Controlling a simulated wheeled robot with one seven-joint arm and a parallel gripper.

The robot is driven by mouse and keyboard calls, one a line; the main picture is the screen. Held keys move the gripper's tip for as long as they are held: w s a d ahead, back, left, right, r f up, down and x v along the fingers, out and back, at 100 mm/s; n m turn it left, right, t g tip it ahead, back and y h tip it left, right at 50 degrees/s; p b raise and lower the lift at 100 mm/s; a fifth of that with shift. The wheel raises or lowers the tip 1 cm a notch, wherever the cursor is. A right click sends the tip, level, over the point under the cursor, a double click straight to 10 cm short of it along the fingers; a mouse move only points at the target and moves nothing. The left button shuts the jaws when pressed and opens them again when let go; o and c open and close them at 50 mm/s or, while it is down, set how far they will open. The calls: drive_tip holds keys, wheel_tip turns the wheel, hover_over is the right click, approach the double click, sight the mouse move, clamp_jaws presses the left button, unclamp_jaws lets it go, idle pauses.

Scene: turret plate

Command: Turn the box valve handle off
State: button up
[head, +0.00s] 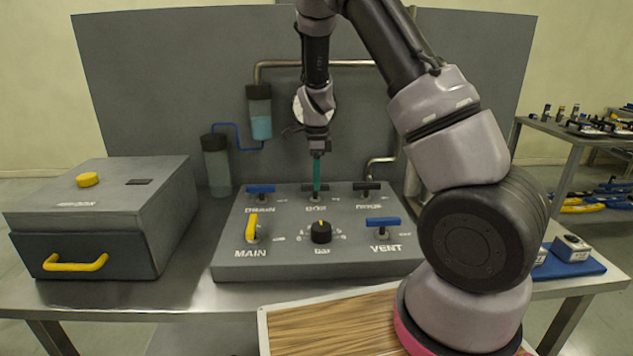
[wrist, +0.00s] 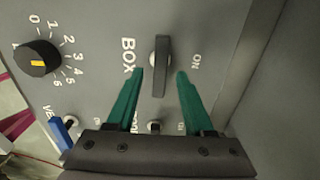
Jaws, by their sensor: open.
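The box valve handle (wrist: 161,80) is a dark grey lever in the wrist view. It lies lengthwise between my green fingers, between the printed BOX and ON labels. My gripper (wrist: 160,74) is open, with one fingertip on each side of the handle and a visible gap to both. In the head view my gripper (head: 317,187) points down at the back middle of the grey valve panel (head: 290,259), over the BOX label. There the handle is mostly hidden by the fingers. How deep the fingertips reach beside it is not clear.
Close by are the blue DRAIN handle (head: 261,189), black PURGE handle (head: 367,186), yellow MAIN handle (head: 251,228), blue VENT handle (head: 383,222) and a black dial (head: 321,232). A grey box (head: 90,215) with a yellow-handled drawer stands left. Pipes and jars are behind.

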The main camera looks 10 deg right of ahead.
wheel_tip(320, 180, up, 10)
drive_tip(key=shift+f, duration=0.15)
idle(0.3)
drive_tip(key=s+d+r+n+t+y, duration=0.35)
drive_tip(key=s+r+n, duration=0.45)
drive_tip(key=s+r, duration=0.7)
drive_tip(key=s+d+r+n+t+h, duration=0.1)
drive_tip(key=s+r+n+t, duration=0.2)
drive_tip(key=s+r+n, duration=0.2)
drive_tip(key=s+n, duration=0.3)
drive_tip(key=s, duration=0.3)
drive_tip(key=shift+s+d+r+t, duration=0.2)
drive_tip(key=shift+s+d+t, duration=0.15)
drive_tip(key=shift+s+d, duration=0.05)
drive_tip(key=shift+h, duration=0.25)
